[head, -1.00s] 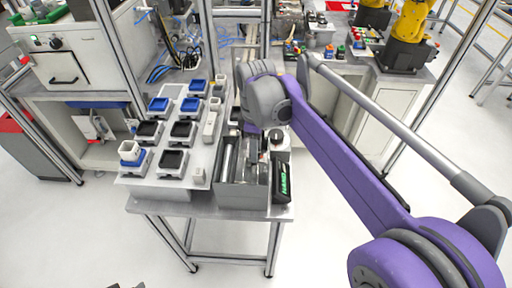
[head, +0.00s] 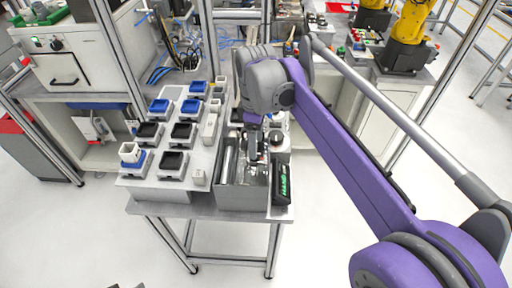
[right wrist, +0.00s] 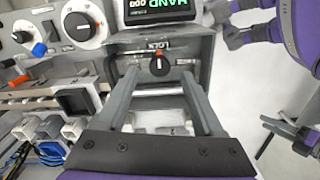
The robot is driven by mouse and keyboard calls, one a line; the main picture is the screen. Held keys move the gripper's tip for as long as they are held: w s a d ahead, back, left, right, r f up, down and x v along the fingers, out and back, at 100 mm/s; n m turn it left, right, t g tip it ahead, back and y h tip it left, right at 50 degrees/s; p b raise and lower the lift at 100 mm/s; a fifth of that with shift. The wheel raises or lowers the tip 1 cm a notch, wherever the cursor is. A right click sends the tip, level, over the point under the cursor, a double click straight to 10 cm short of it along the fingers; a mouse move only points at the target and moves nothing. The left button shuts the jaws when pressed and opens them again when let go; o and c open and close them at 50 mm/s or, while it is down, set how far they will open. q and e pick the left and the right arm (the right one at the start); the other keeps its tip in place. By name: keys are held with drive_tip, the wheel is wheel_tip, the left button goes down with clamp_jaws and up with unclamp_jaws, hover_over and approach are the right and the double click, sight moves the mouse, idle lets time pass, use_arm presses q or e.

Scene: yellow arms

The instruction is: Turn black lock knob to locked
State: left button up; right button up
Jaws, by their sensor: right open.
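The black lock knob (right wrist: 159,65) with an orange-red mark at its top shows in the right wrist view. My right gripper (right wrist: 159,76) is open, with one finger on each side of the knob in the picture. I cannot tell whether either finger touches it. In the head view my right gripper (head: 257,154) points down over the grey box (head: 232,197) on the table. I cannot make out the lock knob there. My left gripper is not clearly in view.
A black display (right wrist: 158,10) with green HAND lettering stands beyond the knob. Several blue and black square fixtures fill the white board (head: 135,183) on the table.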

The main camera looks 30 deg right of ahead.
use_arm(q)
drive_tip(key=shift+w+r, duration=0.15)
drive_tip(key=shift+r, duration=0.3)
use_arm(e)
wheel_tip(320, 180, up, 7)
idle(0.3)
